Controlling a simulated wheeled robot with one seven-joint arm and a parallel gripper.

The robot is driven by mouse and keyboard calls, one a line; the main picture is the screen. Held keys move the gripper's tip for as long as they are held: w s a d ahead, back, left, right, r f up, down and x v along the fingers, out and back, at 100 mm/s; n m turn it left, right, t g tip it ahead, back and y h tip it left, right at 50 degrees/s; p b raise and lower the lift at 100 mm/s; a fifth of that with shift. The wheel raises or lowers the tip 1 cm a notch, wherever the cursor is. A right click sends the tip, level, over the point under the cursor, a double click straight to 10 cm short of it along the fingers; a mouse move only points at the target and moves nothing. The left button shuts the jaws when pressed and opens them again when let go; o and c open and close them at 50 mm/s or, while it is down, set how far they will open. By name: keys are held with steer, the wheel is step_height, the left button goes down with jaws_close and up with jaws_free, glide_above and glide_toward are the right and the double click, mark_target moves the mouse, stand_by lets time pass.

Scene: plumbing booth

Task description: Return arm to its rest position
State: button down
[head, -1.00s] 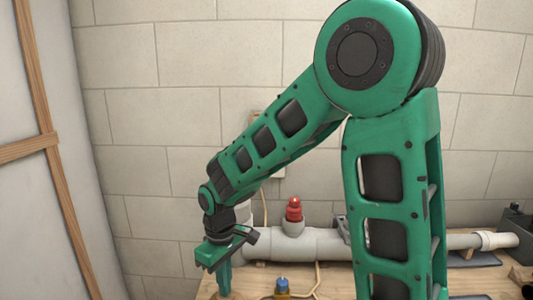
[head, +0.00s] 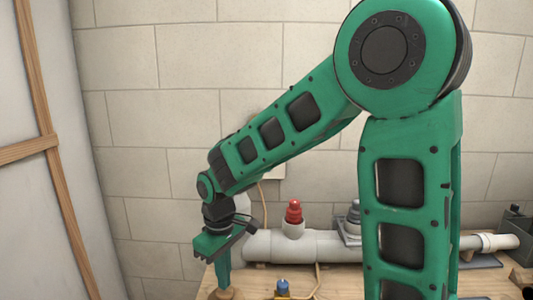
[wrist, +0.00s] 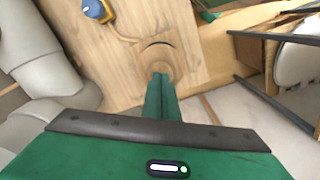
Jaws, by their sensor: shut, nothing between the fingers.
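My green arm crosses the head view. My gripper (head: 223,283) points down at the bench's left end, over a round wooden piece (head: 226,294). In the wrist view my gripper (wrist: 160,78) shows its two green fingers together with nothing between them. The fingertips overlap the near side of the round wooden piece (wrist: 156,58) in that view. I cannot tell whether they touch it.
A grey pipe (head: 315,246) with a red-capped fitting (head: 293,212) runs along the wall behind the bench. A blue-topped yellow part (head: 282,287) with a cord lies on the wooden bench (head: 335,280). A wooden-framed panel (head: 35,200) stands at left.

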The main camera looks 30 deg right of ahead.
stand_by(0.3)
steer(key=s+d+r+m, duration=0.2)
steer(key=s+d+m, duration=0.4)
steer(key=s+d, duration=0.5)
steer(key=s+d+r+m, duration=0.3)
steer(key=s+d+m, duration=0.3)
steer(key=s+d, duration=0.5)
steer(key=shift+s, duration=0.6)
